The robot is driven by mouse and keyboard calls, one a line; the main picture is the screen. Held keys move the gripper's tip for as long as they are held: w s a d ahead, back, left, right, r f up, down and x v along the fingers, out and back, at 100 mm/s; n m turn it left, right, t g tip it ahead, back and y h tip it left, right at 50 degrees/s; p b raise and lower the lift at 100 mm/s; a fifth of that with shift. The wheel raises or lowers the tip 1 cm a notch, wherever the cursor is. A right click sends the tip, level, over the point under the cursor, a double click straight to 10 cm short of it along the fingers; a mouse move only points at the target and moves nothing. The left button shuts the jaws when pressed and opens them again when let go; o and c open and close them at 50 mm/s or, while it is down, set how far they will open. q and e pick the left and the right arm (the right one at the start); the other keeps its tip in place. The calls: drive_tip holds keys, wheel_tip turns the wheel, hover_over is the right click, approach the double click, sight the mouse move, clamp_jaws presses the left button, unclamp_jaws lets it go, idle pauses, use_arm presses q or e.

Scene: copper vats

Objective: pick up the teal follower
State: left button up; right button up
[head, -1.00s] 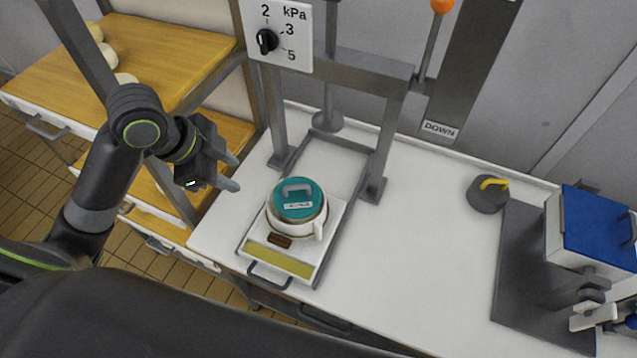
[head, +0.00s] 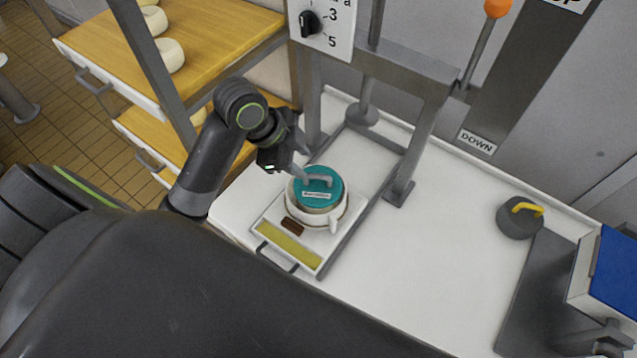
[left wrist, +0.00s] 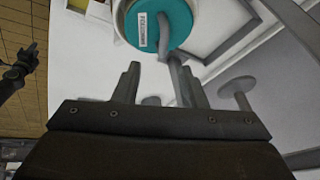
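The teal follower (head: 318,188) is a round lid with a grey handle and a white label. It sits in a white mould (head: 336,214) on the press tray. My left gripper (head: 303,164) is just behind and above the follower's handle, with its fingers apart and nothing held. In the left wrist view the follower (left wrist: 160,22) is at the top, beyond the open left fingers (left wrist: 160,78). I cannot tell whether a fingertip touches the handle. A small dark arm end (left wrist: 20,70) at the left edge there looks like my right gripper; its fingers are unclear.
The press frame's posts (head: 417,150) stand close behind and right of the mould. A grey weight with a yellow handle (head: 520,216) and a blue-topped box (head: 615,270) are at the right. Shelves with cheeses (head: 168,55) stand at the left. The white counter's middle is clear.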

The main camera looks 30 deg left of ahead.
sight(315, 175)
use_arm(q)
drive_tip(key=x, duration=0.3)
drive_tip(key=shift+f, duration=0.25)
drive_tip(key=shift+w+d+f+p, duration=0.1)
drive_tip(key=shift+w+f+p, duration=0.2)
drive_tip(key=shift+f+p, duration=0.2)
drive_tip(key=x, duration=0.1)
drive_tip(key=p+x, duration=0.1)
drive_tip(key=x, duration=0.1)
drive_tip(key=shift+w+a, duration=0.1)
drive_tip(key=shift+a, duration=0.1)
drive_tip(key=shift+w+d+f, duration=0.15)
drive_tip(key=shift+w+f, duration=0.05)
drive_tip(key=shift+f, duration=0.4)
drive_tip(key=shift+c, duration=0.4)
drive_tip(key=c, duration=0.7)
clamp_jaws()
